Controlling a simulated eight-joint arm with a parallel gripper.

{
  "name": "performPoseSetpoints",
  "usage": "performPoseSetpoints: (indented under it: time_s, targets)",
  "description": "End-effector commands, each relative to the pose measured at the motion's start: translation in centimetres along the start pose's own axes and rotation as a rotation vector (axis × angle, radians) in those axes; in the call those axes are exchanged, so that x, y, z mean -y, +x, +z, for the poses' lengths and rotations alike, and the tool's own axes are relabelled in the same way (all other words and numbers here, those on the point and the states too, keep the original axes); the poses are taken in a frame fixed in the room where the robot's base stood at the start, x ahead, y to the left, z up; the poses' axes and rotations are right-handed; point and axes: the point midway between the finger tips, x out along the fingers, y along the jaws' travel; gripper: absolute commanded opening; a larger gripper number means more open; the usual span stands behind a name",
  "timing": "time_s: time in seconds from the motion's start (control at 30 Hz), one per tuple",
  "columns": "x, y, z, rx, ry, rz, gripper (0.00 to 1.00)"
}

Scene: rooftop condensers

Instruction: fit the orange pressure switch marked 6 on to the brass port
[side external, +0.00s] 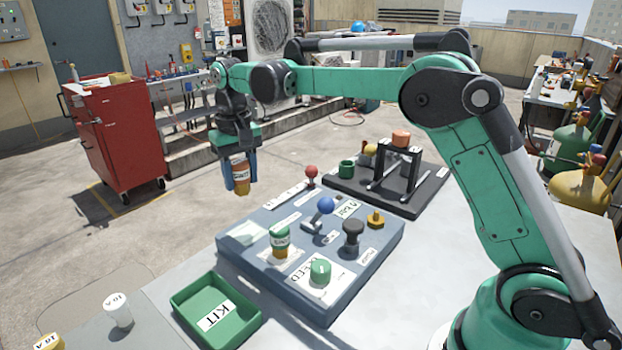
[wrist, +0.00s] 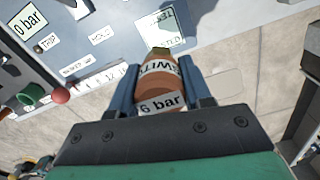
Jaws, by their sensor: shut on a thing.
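My gripper (side external: 240,180) is shut on the orange pressure switch (side external: 240,172), holding it upright in the air beyond the far left end of the blue-grey board (side external: 240,262). In the wrist view the switch (wrist: 158,85) sits between the blue fingers, with a "6 bar" label facing the camera and its narrow end away from the palm. A brass hexagonal fitting (side external: 376,219) stands at the board's right side; I cannot tell whether it is the brass port. The switch is apart from the board.
The board carries a green-capped unit (side external: 280,243), a green cylinder (side external: 320,271), a blue-ball lever (side external: 325,206), a black knob (side external: 352,236) and a red knob (side external: 311,172). A green KIT tray (side external: 190,331) lies in front. A black stand (side external: 396,168) is behind.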

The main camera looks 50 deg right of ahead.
Motion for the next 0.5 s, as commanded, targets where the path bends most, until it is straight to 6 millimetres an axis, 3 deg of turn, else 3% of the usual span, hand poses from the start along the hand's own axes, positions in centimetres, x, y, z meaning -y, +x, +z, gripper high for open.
performPoseSetpoints:
  time_s: [0.13, 0.27, 0.4, 0.5]
  targets:
    - [-3.1, -0.9, 0.5, 0.0, 0.06, 0.0, 0.0]
    - [-8.4, -0.8, 2.2, 0.0, 0.167, 0.0, 0.0]
    - [-14.3, -0.3, 5.5, 0.0, 0.302, 0.0, 0.0]
    - [-17.5, 0.2, 8.3, 0.0, 0.388, 0.0, 0.0]
